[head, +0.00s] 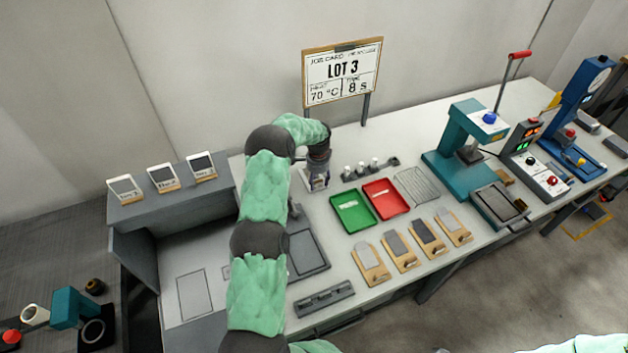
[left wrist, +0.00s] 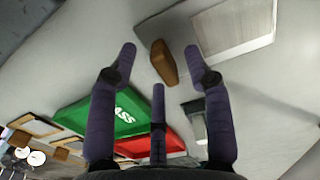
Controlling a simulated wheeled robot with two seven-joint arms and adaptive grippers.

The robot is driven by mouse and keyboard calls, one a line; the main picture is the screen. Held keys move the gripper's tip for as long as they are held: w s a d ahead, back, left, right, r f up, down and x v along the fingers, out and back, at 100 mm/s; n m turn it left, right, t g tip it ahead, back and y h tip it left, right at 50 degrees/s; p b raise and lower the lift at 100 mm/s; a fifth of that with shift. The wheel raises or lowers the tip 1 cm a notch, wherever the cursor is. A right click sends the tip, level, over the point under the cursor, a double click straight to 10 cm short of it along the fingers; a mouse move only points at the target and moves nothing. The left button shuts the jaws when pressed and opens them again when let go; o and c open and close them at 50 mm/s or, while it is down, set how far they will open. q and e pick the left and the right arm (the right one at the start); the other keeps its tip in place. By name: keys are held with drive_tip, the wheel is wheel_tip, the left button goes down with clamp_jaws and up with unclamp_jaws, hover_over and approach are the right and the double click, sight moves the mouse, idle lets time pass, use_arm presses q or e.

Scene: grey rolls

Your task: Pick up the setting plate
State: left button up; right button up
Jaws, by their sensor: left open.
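No label marks the setting plate, so I cannot tell for sure which thing it is. Several small plates with wooden ends, one of them here (head: 396,248), stand in a row along the table's front. My left gripper (head: 316,184) is over the table left of the green tray, and its fingers are partly hidden in the head view. In the left wrist view the left gripper (left wrist: 160,66) has its fingers spread, with nothing held. A brown block (left wrist: 164,62) shows between the fingertips, apart from them. My right gripper is out of view.
A green tray (head: 352,212) and a red tray (head: 386,199) lie right of the left gripper. A dark grey tray (head: 308,252) lies nearer the front. A teal press (head: 452,140) stands further right. A LOT 3 sign (head: 342,72) stands at the back.

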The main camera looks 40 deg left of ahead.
use_arm(q)
drive_tip(key=shift+r, duration=0.1)
drive_tip(key=shift+c, duration=0.2)
clamp_jaws()
drive_tip(key=shift+r, duration=0.1)
